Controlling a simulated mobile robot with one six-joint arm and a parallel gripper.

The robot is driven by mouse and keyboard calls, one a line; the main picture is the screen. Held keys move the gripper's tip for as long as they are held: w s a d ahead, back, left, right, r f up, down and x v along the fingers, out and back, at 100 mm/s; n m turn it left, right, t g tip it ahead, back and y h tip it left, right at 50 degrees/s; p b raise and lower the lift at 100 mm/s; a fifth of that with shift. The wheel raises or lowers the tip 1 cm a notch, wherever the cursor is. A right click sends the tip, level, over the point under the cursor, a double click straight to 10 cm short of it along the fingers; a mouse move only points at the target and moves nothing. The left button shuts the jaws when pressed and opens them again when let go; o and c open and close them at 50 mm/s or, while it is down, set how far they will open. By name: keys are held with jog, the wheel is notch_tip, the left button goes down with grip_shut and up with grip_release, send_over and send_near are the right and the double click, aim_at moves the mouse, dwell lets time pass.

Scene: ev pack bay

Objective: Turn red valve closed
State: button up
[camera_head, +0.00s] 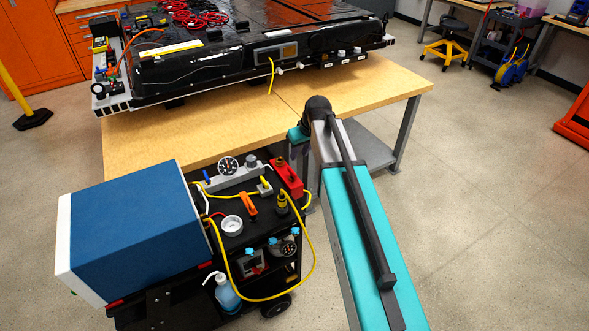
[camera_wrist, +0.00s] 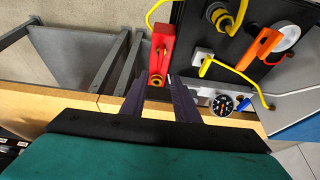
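The red part (camera_head: 287,178), the only red valve-like thing I see, is an upright-looking block at the right rear edge of the black cart top. In the wrist view the red part (camera_wrist: 163,45) lies just beyond my fingertips, roughly in line with the gap between them. My gripper (camera_wrist: 156,84) is open, its two dark fingers apart with nothing clearly held. I cannot tell whether a finger touches the red part.
A grey manifold with a round gauge (camera_head: 228,165) and a blue handle sits left of the red part. An orange lever (camera_head: 249,204), yellow hose (camera_head: 313,262) and white cup (camera_head: 232,226) are nearby. A blue box (camera_head: 130,230) stands left; the wooden table (camera_head: 400,80) is behind.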

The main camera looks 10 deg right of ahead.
aim_at(293, 171)
jog(key=shift+p+x, duration=1.75)
jog(key=shift+x, duration=4.95)
grip_shut()
jog(key=shift+d, duration=0.1)
